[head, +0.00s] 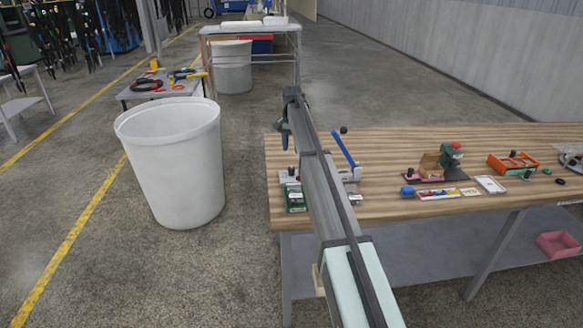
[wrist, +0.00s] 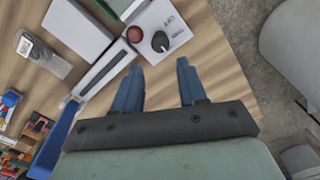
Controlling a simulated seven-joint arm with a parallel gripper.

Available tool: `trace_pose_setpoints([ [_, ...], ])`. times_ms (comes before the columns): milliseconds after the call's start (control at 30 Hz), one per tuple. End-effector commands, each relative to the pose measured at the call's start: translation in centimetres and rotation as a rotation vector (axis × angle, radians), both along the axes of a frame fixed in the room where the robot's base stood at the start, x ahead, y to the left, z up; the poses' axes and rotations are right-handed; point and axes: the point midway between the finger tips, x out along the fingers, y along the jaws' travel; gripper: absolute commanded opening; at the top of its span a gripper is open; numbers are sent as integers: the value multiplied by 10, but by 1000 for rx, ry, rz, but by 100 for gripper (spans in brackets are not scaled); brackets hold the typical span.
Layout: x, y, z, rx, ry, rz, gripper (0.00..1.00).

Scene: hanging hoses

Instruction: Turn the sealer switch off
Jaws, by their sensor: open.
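The sealer (wrist: 180,22) is a white unit on the wooden table, with a round dark switch knob (wrist: 160,42) and a red round part (wrist: 134,34) on top. Small lettering by the knob is too blurred to read for sure. The sealer's long blue handle (wrist: 55,142) shows at lower left in the wrist view, and in the head view (head: 344,150) right of my arm. My arm hides the sealer's middle there. My gripper (wrist: 158,66) is open and empty, with the knob just beyond and between its fingertips in the picture, apparently not touching.
A large white bin (head: 170,165) stands left of the table (head: 400,150). A green box (head: 295,198) lies near the table's front left corner. Several small tools and boxes, including an orange tray (head: 513,163), lie to the right. Floor is free between bin and table.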

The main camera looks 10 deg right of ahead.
Motion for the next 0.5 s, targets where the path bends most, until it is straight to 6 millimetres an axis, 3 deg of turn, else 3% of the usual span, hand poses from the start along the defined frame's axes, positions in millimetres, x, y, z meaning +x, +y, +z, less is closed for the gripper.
trace_pose_setpoints([
  [300, -1, 0, -57, 0, 0, 1, 42],
  [500, 0, 0, -82, 0, -1, 1, 42],
])
